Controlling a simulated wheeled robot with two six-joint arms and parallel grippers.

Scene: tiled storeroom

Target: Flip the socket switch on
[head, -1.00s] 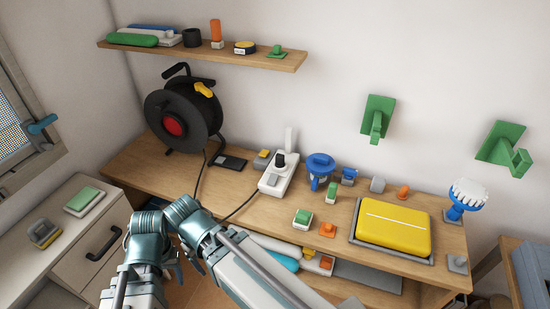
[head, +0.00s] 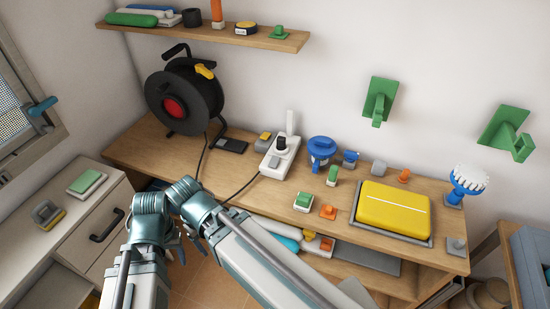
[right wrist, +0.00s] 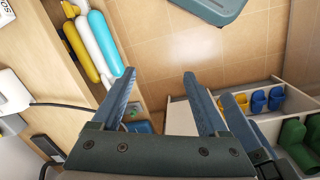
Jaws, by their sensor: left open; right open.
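The white socket block (head: 268,172) lies on the wooden workbench, behind and to the right of my grippers. A black knob-like part stands on it, a grey patch shows in front, and a dark cable meets its near end. The switch position is too small to tell. Part of the block also shows at the left edge of the right wrist view (right wrist: 12,92). My left gripper (head: 176,246) is open and empty, in front of the bench and apart from the block. My right gripper (right wrist: 159,75) is open and empty beside it, over the floor; its fingers are mostly hidden in the head view.
A cable reel (head: 185,98) stands at the bench's left. A yellow case (head: 393,210) and several small items occupy its right side. A shelf (head: 225,37) hangs above. A drawer cabinet (head: 85,228) is on the left. Open tiled floor (right wrist: 185,50) lies under the right gripper.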

